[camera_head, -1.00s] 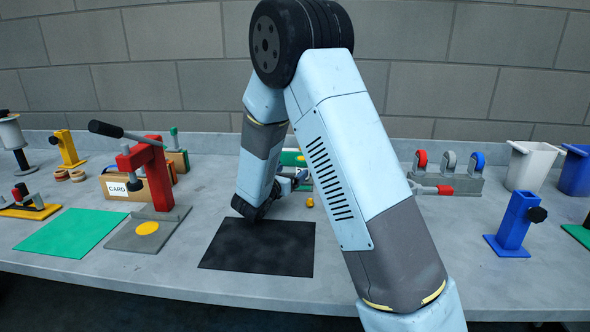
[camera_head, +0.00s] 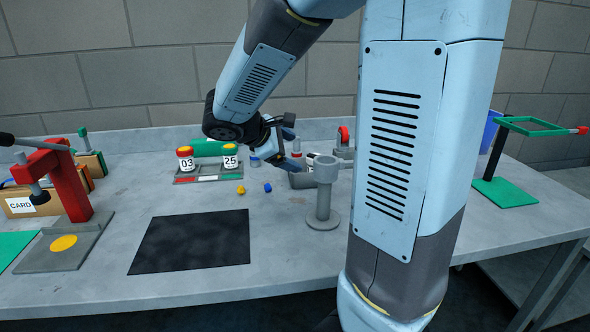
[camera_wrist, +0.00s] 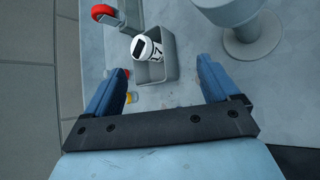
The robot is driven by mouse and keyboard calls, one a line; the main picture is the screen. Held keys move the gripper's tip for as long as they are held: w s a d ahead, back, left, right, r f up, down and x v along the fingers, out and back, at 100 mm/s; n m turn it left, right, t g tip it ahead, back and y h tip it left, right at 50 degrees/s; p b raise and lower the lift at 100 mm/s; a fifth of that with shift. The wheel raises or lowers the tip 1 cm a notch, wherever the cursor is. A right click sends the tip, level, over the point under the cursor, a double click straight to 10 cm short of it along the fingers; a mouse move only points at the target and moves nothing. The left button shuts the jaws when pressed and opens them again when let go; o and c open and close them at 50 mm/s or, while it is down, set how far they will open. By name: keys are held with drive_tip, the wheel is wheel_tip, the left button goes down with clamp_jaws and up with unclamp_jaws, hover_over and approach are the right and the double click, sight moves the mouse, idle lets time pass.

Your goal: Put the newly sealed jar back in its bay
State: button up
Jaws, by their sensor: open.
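Two jars stand in a low rack (camera_head: 203,179) at the back of the bench in the head view. The left jar (camera_head: 186,158) reads 03, the right jar (camera_head: 230,157) reads 25; both have red and yellow lids. The rack's front has red, white and green strips, and no jar shows between the two. My gripper (camera_head: 290,158) is right of the rack. In the wrist view my gripper (camera_wrist: 160,66) is open, its blue fingers apart with nothing held. Beyond the fingertips, a white cylindrical object with a black patch (camera_wrist: 147,47) lies in a grey open box (camera_wrist: 169,60); I cannot tell whether it is a jar.
A grey pedestal with a cup top (camera_head: 324,190) stands just right of my gripper. A yellow piece (camera_head: 240,190) and a blue piece (camera_head: 267,187) lie before the rack. The black mat (camera_head: 190,241) is bare. A red lever press (camera_head: 62,185) stands left.

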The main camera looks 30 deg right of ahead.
drive_tip(key=s+a+r+m+t+y, duration=0.1)
drive_tip(key=s+a+m+y, duration=0.3)
drive_tip(key=s, duration=0.5)
drive_tip(key=s+a+r+m+t+y, duration=0.1)
drive_tip(key=s+a+r+m+y, duration=0.3)
drive_tip(key=s+m+y, duration=0.2)
drive_tip(key=shift+s+m+t, duration=0.4)
drive_tip(key=shift+s+m, duration=0.6)
drive_tip(key=shift+s, duration=0.7)
